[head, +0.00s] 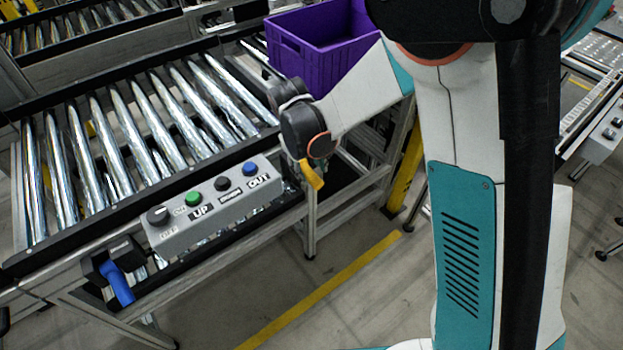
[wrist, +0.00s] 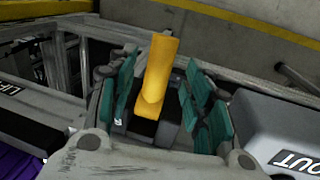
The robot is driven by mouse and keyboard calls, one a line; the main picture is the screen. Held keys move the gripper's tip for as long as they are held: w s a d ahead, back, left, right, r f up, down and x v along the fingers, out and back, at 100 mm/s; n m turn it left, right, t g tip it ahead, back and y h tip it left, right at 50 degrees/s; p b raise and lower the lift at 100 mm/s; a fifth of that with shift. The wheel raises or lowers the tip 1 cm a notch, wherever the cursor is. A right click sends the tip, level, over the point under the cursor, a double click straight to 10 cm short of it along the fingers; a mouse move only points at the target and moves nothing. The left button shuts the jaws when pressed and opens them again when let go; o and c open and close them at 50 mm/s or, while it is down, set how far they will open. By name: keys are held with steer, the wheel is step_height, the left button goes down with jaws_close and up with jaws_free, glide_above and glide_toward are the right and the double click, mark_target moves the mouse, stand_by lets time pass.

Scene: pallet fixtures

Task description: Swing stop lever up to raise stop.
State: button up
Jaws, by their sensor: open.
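A yellow lever (wrist: 158,72) stands out from a dark mount in the wrist view. My gripper (wrist: 160,92) is open, with its teal-padded fingers on both sides of the lever and gaps visible between pads and handle. In the head view, the yellow lever (head: 311,175) shows just below my dark wrist joint, past the right end of the button panel. My fingers are mostly hidden there. The stop itself cannot be made out. A blue-handled lever (head: 121,286) hangs at the conveyor's left front corner.
The grey button panel (head: 215,209), with UP and OUT labels, sits close beside the gripper; it also shows in the wrist view (wrist: 270,125). A roller conveyor (head: 130,140) lies behind it. A purple crate (head: 305,40) stands beyond my forearm. Open floor lies in front.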

mark_target(311, 175)
steer(key=shift+w+d+f+b, duration=0.15)
steer(key=shift+f+b, duration=0.1)
steer(key=shift+f, duration=0.6)
steer(key=shift+d+f+b, duration=0.15)
steer(key=shift+f+b, duration=0.05)
steer(key=shift+f, duration=0.65)
jaws_close()
